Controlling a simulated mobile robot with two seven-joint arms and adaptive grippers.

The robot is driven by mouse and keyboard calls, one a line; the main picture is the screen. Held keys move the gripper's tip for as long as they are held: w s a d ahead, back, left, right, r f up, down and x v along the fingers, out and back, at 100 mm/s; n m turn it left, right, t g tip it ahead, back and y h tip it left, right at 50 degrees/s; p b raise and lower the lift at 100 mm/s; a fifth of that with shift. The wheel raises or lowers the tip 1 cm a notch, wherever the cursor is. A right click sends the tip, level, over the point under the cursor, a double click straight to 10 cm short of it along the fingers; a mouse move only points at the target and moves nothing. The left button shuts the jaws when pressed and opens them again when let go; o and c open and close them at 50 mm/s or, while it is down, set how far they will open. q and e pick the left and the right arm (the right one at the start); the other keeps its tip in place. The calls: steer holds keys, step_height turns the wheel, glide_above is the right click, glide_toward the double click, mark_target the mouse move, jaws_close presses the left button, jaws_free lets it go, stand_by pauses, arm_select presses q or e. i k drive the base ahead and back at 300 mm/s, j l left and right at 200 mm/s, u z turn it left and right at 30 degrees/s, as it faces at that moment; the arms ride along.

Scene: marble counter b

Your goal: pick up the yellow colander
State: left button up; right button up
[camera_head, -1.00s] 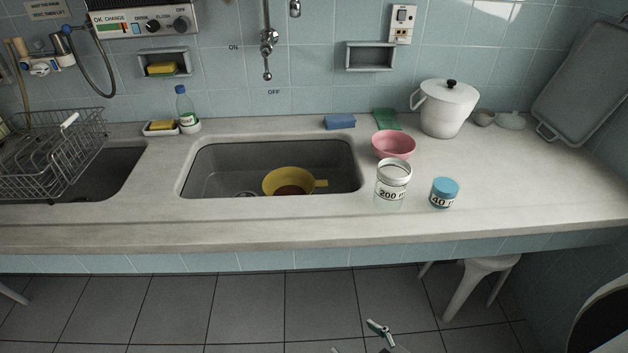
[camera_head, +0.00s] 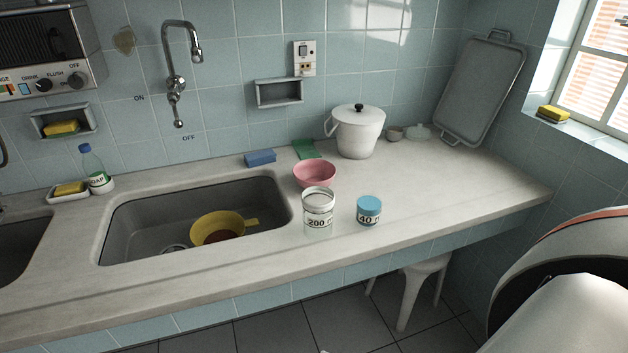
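The yellow colander (camera_head: 217,223) sits in the grey sink basin (camera_head: 150,225), right of its middle. Its handle points right, toward the basin's right wall. Its inside looks dark brown near the bottom. A round drain shows just left of it. Neither of my grippers is in view; only a white and black part of my arm shows at the lower right.
A clear 200-marked jar (camera_head: 318,214), a blue-lidded jar (camera_head: 368,211) and a pink bowl (camera_head: 314,173) stand right of the sink on the counter (camera_head: 450,190). A faucet (camera_head: 181,62) hangs above the sink. A white stool (camera_head: 408,285) stands below. The counter's right part is clear.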

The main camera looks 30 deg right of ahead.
mark_target(217, 226)
steer(key=k+j+z, duration=0.1)
steer(key=z, duration=0.3)
steer(key=k+j+z, duration=0.1)
steer(key=z, duration=0.25)
steer(key=k+j+z, duration=0.1)
steer(key=z, duration=0.3)
steer(key=k+z, duration=0.1)
steer(key=z, duration=0.25)
